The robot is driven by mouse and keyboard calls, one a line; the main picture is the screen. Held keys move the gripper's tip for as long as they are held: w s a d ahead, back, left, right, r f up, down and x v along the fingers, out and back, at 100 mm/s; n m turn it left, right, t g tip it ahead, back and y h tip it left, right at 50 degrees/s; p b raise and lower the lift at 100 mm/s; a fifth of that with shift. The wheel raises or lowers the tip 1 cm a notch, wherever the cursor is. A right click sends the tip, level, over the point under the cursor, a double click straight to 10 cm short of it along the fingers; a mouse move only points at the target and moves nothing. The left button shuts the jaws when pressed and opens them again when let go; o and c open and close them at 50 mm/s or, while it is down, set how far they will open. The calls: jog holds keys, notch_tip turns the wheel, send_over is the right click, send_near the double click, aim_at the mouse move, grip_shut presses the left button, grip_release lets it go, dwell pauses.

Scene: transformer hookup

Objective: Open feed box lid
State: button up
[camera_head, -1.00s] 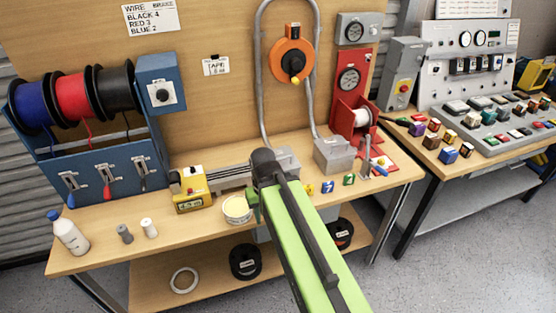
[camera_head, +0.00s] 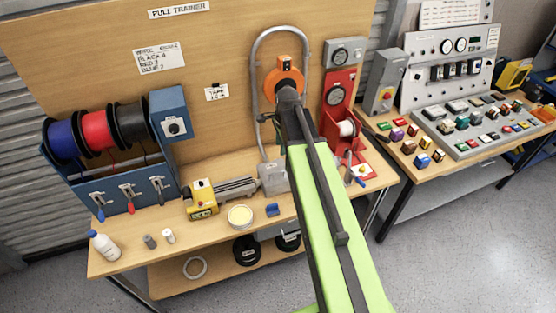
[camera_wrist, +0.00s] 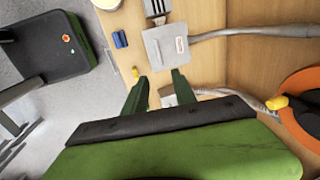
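A grey box (camera_head: 272,178) stands on the bench at the left foot of the bent grey conduit. The wrist view shows it as a grey plate (camera_wrist: 163,48) with a small label, its lid apparently shut. A second grey box (camera_wrist: 180,96) at the other conduit foot is mostly hidden by my gripper. I cannot tell which one is the feed box. My gripper (camera_wrist: 159,80) has its two green fingers apart, with nothing between them. The fingers are in front of the second box, and contact cannot be judged. In the head view my arm hides most of that area.
An orange reel (camera_head: 283,80) hangs on the board near my wrist. A red stand (camera_head: 333,125) is to the right. A yellow device (camera_head: 202,198), a cream tub (camera_head: 240,216) and a blue block (camera_head: 272,209) sit on the bench. The bench front is partly clear.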

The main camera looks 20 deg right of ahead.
aim_at(278, 172)
jog(key=w+f+b, duration=0.1)
jog(key=f+b, duration=0.4)
jog(key=w+f+b, duration=0.1)
jog(key=f+b, duration=0.5)
jog(key=w+f+b, duration=0.1)
jog(key=f+b, duration=0.5)
jog(key=shift+w+f, duration=0.2)
jog(key=shift+f, duration=0.05)
jog(key=shift+r, duration=0.1)
jog(key=shift+c, duration=0.2)
grip_shut()
dwell(0.4)
